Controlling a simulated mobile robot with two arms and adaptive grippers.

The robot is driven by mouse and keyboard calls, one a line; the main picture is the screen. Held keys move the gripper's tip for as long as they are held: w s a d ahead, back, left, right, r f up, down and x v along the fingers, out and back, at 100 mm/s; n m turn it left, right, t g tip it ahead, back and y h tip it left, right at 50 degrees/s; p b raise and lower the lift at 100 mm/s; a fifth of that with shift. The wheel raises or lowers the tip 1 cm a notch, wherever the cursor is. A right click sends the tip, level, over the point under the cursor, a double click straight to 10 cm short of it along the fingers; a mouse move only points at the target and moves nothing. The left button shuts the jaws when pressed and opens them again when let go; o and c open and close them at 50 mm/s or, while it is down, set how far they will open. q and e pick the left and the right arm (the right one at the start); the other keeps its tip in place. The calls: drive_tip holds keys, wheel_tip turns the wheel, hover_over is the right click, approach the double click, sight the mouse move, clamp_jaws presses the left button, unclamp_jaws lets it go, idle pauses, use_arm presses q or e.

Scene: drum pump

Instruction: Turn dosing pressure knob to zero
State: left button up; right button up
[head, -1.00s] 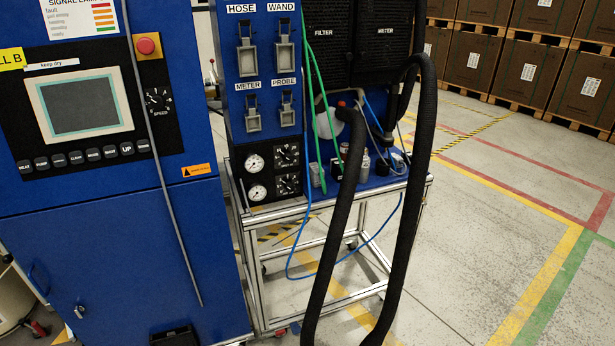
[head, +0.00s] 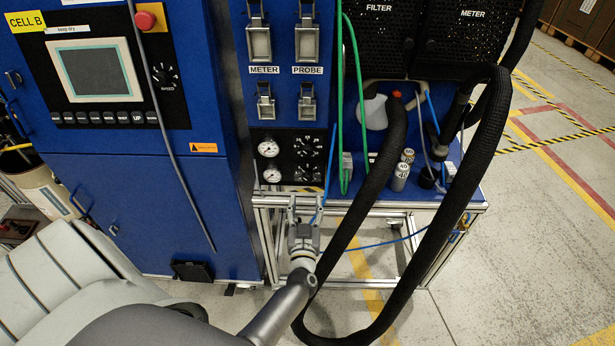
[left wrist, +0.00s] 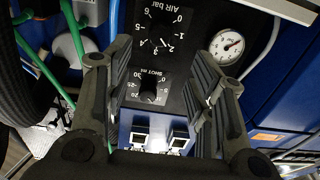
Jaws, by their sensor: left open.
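The dosing panel (head: 289,160) is black, with two knobs beside two round gauges. The lower knob (head: 306,172) appears to be the one with the "AIR bar" scale; in the left wrist view, turned upside down, this dark knob (left wrist: 161,29) is at the top. My left gripper (head: 305,203) is open and empty, just below and in front of the panel. Its fingers (left wrist: 160,62) stand either side of the knobs in the wrist view, apart from them. My right gripper is not visible.
A gauge (left wrist: 228,45) sits beside the AIR scale. Green hoses (head: 347,130) and a thick black hose (head: 375,185) hang right of the panel. Small bottles (head: 401,173) stand on the cart shelf. The blue control cabinet (head: 150,200) is at left.

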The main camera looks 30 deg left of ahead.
sight(307, 180)
use_arm(q)
drive_tip(key=b+x, duration=0.2)
drive_tip(key=x, duration=0.3)
drive_tip(key=shift+f, duration=0.2)
drive_tip(key=b+x, duration=0.2)
drive_tip(key=x, duration=0.1)
drive_tip(key=shift+w+a, duration=0.1)
drive_tip(key=shift+w, duration=0.3)
drive_tip(key=shift+w+a, duration=0.2)
drive_tip(key=shift+w, duration=0.05)
drive_tip(key=shift+w+a+r, duration=0.1)
drive_tip(key=shift+w, duration=0.05)
drive_tip(key=shift+c, duration=0.9)
drive_tip(key=c, duration=0.8)
drive_tip(key=shift+c, duration=0.2)
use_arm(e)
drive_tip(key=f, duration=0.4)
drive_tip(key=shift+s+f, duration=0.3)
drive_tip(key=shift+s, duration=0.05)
